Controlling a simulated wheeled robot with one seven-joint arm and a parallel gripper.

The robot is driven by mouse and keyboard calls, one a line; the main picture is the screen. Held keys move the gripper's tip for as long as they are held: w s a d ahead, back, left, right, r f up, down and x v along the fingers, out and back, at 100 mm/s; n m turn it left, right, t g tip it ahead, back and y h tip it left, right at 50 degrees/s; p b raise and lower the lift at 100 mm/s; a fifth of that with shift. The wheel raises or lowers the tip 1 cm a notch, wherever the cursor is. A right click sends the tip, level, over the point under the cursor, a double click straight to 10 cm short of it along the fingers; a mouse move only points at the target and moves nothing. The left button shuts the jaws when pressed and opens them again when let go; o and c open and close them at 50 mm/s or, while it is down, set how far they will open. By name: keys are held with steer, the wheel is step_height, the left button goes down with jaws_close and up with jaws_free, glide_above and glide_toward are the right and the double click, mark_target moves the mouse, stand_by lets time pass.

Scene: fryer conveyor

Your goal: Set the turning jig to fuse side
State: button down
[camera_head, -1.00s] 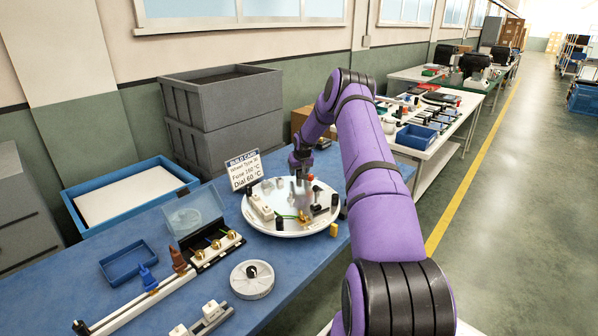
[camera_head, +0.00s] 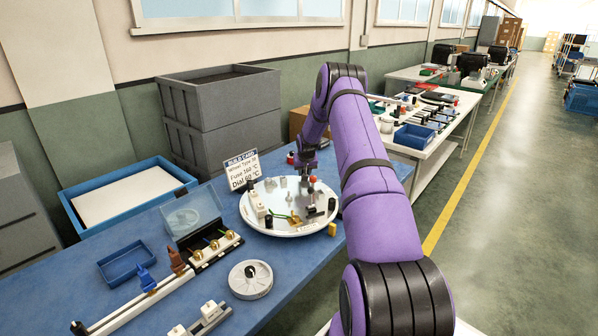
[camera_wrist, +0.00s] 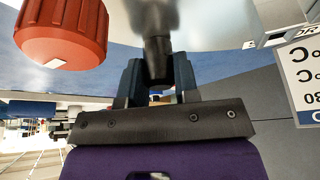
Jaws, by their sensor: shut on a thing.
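The turning jig (camera_head: 284,228) is a round white plate on the blue bench, carrying a white block (camera_head: 257,204), black cylinders (camera_head: 269,221), a green-yellow wire (camera_head: 290,216) and a red-topped part (camera_head: 312,179). My gripper (camera_head: 306,178) is at the plate's far side. In the wrist view my gripper (camera_wrist: 154,82) is shut on a dark post (camera_wrist: 157,58), which stands between its two fingers. A ribbed red knob (camera_wrist: 62,32) is close beside it, apart from the fingers. The post's foot and any side marking on the jig are hard to make out.
A build card (camera_head: 243,169) stands behind the plate; it also shows in the wrist view (camera_wrist: 301,72). An open clear-lidded box (camera_head: 190,214), a grey dial (camera_head: 251,279) and a blue tray (camera_head: 127,263) lie left and in front. Grey crates (camera_head: 222,105) stand behind.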

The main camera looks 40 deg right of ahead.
mark_target(336, 197)
steer(key=s+m, duration=0.2)
steer(key=s+d+m+g+h, duration=0.1)
steer(key=s, duration=0.2)
steer(key=s+m, duration=0.2)
steer(key=s, duration=0.1)
steer(key=shift+d+m+g, duration=0.15)
steer(key=shift+m+g, duration=0.15)
steer(key=s+m, duration=0.2)
steer(key=s+a+m+g, duration=0.1)
steer(key=s, duration=0.2)
steer(key=s+a+m+g+h, duration=0.1)
steer(key=s+m, duration=0.1)
steer(key=shift+s+a+m, duration=0.25)
steer(key=shift+s+m, duration=0.05)
steer(key=shift+s, duration=0.1)
steer(key=shift+s+a+m+g, duration=0.5)
steer(key=shift+s+a+m, duration=0.25)
steer(key=shift+s+m, duration=0.25)
steer(key=shift+s+f, duration=0.1)
steer(key=c, duration=0.9)
jaws_free()
steer(key=shift+a, duration=0.1)
steer(key=shift+o, duration=0.2)
